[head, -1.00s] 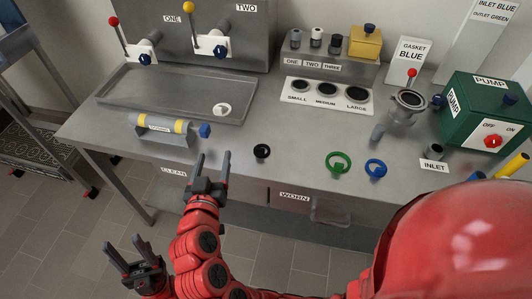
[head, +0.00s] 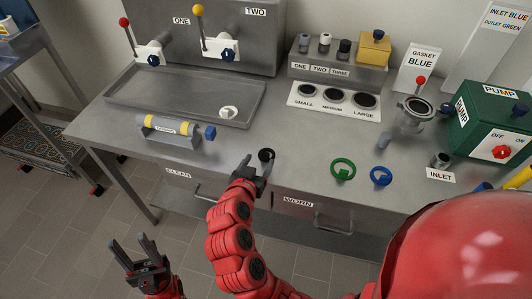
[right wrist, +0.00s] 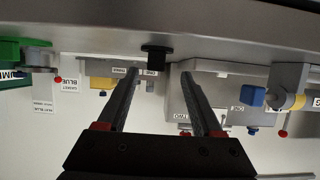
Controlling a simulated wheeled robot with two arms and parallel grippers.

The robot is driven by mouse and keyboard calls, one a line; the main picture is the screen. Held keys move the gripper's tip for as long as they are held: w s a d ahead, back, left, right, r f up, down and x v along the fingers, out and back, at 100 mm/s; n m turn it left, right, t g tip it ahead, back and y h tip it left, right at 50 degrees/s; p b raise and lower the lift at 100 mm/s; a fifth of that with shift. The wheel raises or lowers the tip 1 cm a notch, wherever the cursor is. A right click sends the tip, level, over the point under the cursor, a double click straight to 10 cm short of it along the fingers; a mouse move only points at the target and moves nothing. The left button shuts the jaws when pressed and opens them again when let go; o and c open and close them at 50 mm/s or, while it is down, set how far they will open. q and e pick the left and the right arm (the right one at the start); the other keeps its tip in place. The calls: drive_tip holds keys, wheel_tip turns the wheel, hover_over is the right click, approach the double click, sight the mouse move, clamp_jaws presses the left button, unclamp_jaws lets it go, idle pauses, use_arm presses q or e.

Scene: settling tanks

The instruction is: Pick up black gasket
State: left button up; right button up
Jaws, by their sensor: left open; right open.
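The black gasket (head: 266,155), a small ring, lies on the grey bench near its front edge. My right gripper (head: 255,168) is open right at it in the head view and hides part of it. In the right wrist view the picture is upside down; the gasket (right wrist: 154,58) appears between the lines of the two open fingers (right wrist: 159,74), near their tips. Whether the fingers touch it I cannot tell. My left gripper (head: 134,254) is open and empty, low in front of the bench.
A green ring (head: 343,169) and a blue ring (head: 381,176) lie to the right. A white ring (head: 229,112) lies in the shallow tray (head: 130,99). A yellow-banded cylinder (head: 168,125) rests on a stand at left. Drawers labelled CLEAN and WORN are below.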

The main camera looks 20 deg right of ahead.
sight(265, 156)
drive_tip(key=p+x, duration=0.1)
drive_tip(key=x, duration=0.1)
drive_tip(key=p+x, duration=0.1)
drive_tip(key=x, duration=0.2)
drive_tip(key=shift+s+d+f, duration=0.1)
drive_tip(key=shift+d, duration=0.3)
drive_tip(key=shift+w+d+f, duration=0.1)
drive_tip(key=shift+w+f, duration=0.1)
drive_tip(key=shift+w, duration=0.05)
drive_tip(key=c, duration=1)
